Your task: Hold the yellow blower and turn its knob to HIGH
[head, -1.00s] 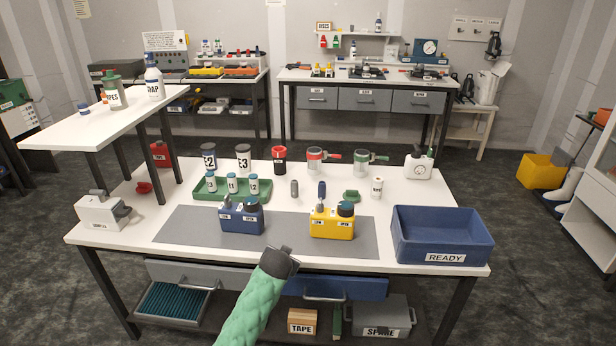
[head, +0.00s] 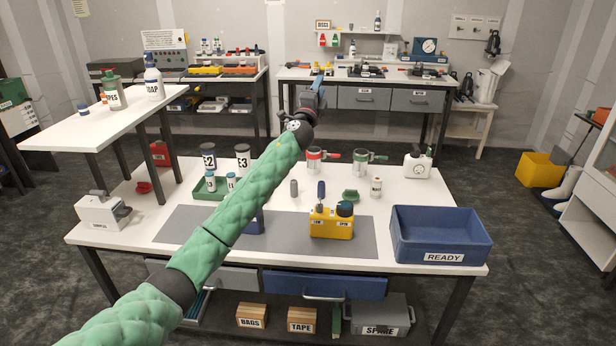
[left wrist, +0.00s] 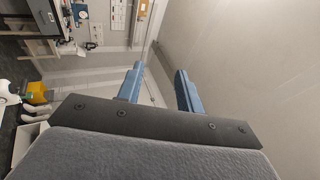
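The yellow blower (head: 331,226) stands upright on the grey mat in the head view, right of the mat's middle. It has a dark round cap or knob (head: 345,208) on its right side and a dark blue upright part (head: 320,192) at its left. Its knob setting cannot be read. My left gripper (head: 316,84) is raised high over the bench's far side, well away from the blower. In the left wrist view its two blue fingers (left wrist: 160,88) are apart with nothing between them. My right gripper is not in view.
A blue READY bin (head: 440,254) stands right of the grey mat (head: 366,244). My left arm hides most of a blue device (head: 256,226) on the mat and part of a green tray (head: 203,191). Cups and jars line the bench's back.

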